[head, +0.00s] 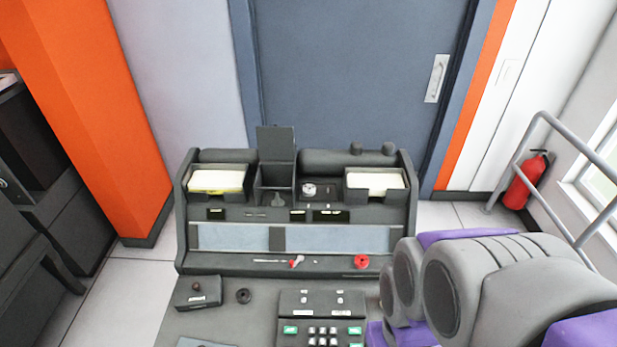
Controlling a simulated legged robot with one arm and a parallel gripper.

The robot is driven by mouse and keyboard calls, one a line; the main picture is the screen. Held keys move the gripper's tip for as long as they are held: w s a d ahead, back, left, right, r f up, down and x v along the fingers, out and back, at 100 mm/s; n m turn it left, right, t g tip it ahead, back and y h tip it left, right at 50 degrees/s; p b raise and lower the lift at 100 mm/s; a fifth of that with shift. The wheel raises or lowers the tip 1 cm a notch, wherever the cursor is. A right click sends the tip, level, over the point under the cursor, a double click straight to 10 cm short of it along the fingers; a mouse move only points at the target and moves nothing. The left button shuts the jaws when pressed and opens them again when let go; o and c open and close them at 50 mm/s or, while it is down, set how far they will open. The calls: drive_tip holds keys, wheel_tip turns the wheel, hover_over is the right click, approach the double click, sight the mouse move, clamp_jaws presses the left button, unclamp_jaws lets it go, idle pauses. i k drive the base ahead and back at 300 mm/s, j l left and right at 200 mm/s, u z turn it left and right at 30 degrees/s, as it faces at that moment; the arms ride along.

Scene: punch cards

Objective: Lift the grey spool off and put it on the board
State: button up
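A small grey-silver round piece (308,189), which looks like the grey spool, sits on the upper deck of the dark console (186,240), between the open lidded bin and the right card tray. It is too small to tell what holds it. A long blue-grey panel (340,238) runs across the console's front; I cannot tell whether this is the board. My arm fills the lower right, and my gripper is not in view.
Card trays hold a yellow-edged stack (217,180) and a white stack (375,181). A red knob (361,262) sits on the front ledge. A black box (197,292), dark ring (243,296) and keypad (322,312) occupy the desk. A red extinguisher (525,181) stands right.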

sight(310, 193)
drive_tip(key=k+l+u, duration=0.1)
drive_tip(key=l, duration=0.3)
drive_tip(key=k+l+u, duration=0.15)
drive_tip(key=l, duration=0.25)
drive_tip(key=k+l+u, duration=0.1)
drive_tip(key=k+l, duration=0.15)
drive_tip(key=l, duration=0.15)
drive_tip(key=k+l+u, duration=0.15)
drive_tip(key=l, duration=0.2)
drive_tip(key=i+l+u, duration=0.1)
drive_tip(key=l+u, duration=0.3)
drive_tip(key=l, duration=0.35)
drive_tip(key=l+u, duration=0.35)
drive_tip(key=l, duration=0.35)
drive_tip(key=i+l+u, duration=0.4)
drive_tip(key=i+l, duration=0.2)
drive_tip(key=i+l+u, duration=0.4)
drive_tip(key=i+l, duration=0.15)
drive_tip(key=l, duration=0.25)
drive_tip(key=i+l+u, duration=0.2)
drive_tip(key=l, duration=0.25)
